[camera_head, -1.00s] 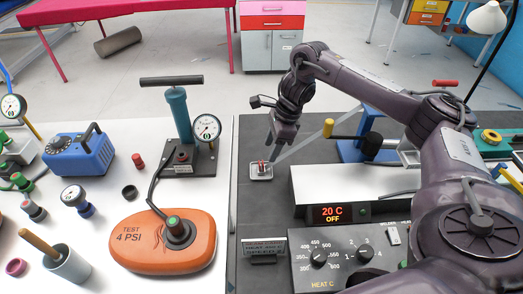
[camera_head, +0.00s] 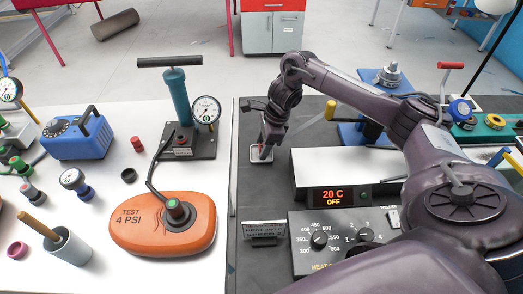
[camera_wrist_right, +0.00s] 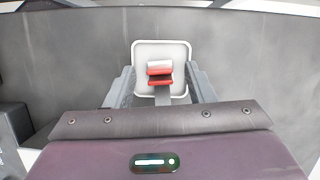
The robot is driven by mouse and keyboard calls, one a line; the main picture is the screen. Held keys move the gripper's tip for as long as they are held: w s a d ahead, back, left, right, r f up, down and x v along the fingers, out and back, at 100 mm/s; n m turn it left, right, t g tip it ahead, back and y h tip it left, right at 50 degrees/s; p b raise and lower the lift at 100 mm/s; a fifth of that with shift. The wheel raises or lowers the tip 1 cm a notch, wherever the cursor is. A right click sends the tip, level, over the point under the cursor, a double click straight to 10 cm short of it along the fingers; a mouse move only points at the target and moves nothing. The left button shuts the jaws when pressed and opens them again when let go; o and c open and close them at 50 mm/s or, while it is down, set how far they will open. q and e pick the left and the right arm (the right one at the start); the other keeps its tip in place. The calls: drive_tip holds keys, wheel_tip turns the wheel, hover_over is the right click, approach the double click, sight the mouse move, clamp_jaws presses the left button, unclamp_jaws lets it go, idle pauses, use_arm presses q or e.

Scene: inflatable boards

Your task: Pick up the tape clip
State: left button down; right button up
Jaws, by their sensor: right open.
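The tape clip (camera_wrist_right: 160,72) is a small red and white piece standing in a shallow white-rimmed tray (camera_wrist_right: 180,49) in the right wrist view. In the head view the tray (camera_head: 257,160) lies on the dark bench top, and the clip is mostly hidden by my right gripper. My right gripper (camera_head: 266,150) points down over the tray. In the wrist view its fingers (camera_wrist_right: 161,84) are open, one on each side of the clip. I cannot tell whether they touch it. My left gripper is not in view.
A heater box with a "20 C OFF" display (camera_head: 334,195) stands right of the tray. A small sign (camera_head: 264,231) is in front. An orange board (camera_head: 160,225), a hand pump (camera_head: 181,110) and a blue box (camera_head: 75,138) stand on the white table at left.

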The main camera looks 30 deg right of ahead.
clamp_jaws()
